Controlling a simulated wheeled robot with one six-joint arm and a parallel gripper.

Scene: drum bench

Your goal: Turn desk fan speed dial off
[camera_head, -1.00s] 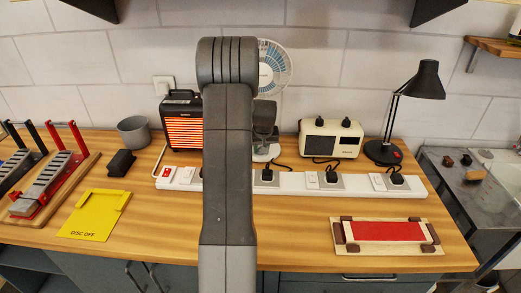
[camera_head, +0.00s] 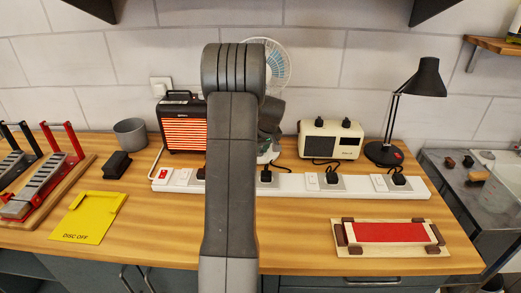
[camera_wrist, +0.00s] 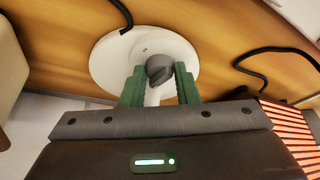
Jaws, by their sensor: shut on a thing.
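The desk fan (camera_head: 277,66) stands at the back of the bench behind my arm, which hides much of it. In the wrist view its round white base (camera_wrist: 110,62) carries a dark grey speed dial (camera_wrist: 160,66). The green fingers of my gripper (camera_wrist: 160,78) stand on either side of the dial and are shut on it. The dial's markings and setting cannot be read.
A glowing orange heater (camera_head: 184,133) stands left of the fan, a cream two-knob device (camera_head: 331,140) and black lamp (camera_head: 424,80) to the right. A white power strip (camera_head: 290,183) with cords runs in front.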

